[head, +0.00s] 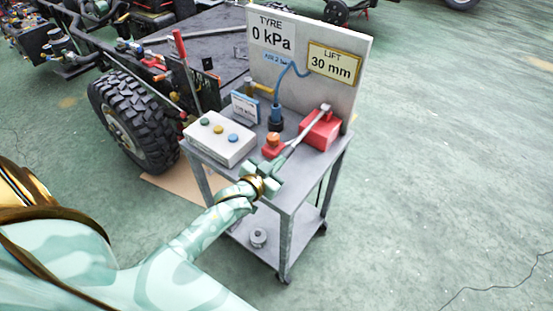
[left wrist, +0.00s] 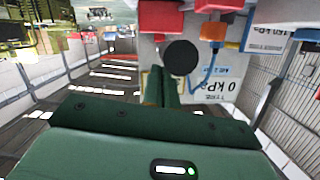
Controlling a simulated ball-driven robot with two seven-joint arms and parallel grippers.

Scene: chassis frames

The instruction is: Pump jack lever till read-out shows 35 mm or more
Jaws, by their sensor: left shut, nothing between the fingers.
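The lift read-out (head: 332,64) on the upright panel shows 30 mm. The red jack (head: 320,131) stands on the trolley top below it. Its grey lever (head: 307,129) slopes down from the jack toward my left gripper (head: 276,172). My left gripper is shut and empty by the lever's lower end; I cannot tell whether they touch. In the left wrist view, a black round end (left wrist: 180,58), apparently the lever's, is just beyond the closed fingers (left wrist: 162,88). My right gripper is out of view.
The trolley (head: 287,207) also carries a button box (head: 220,140), a red block with an orange knob (head: 272,146) and a blue-and-black cylinder (head: 276,120). A tyre read-out (head: 272,33) shows 0 kPa. A wheeled chassis (head: 135,122) stands at left. Floor at right is clear.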

